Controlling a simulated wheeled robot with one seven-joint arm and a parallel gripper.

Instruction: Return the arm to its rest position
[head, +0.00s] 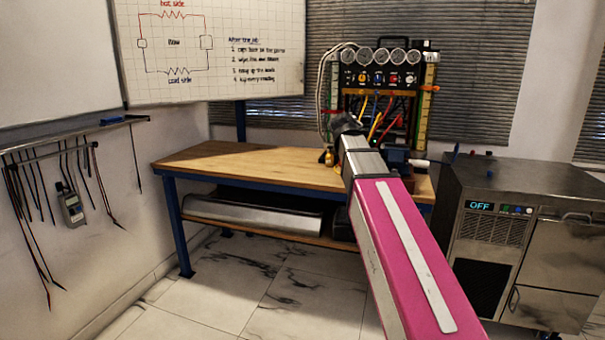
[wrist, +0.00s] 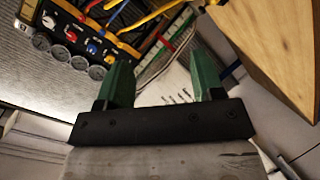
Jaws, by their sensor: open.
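My pink and grey arm reaches from the lower right toward the gauge rig (head: 378,75) on the workbench in the head view. The arm's dark far end is in front of the rig's left part, and my fingers cannot be made out there. In the wrist view my gripper (wrist: 165,85) shows two green fingers set wide apart with nothing between them. The rig also shows in the wrist view (wrist: 95,30), tilted, with its row of gauges and coloured knobs.
The wooden workbench (head: 225,160) has a clear left part. A steel cabinet (head: 530,200) with an OFF display stands to the right. Cables and a meter (head: 72,207) hang from a wall rack at left. A whiteboard (head: 215,50) stands behind the bench. Tiled floor is open in front.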

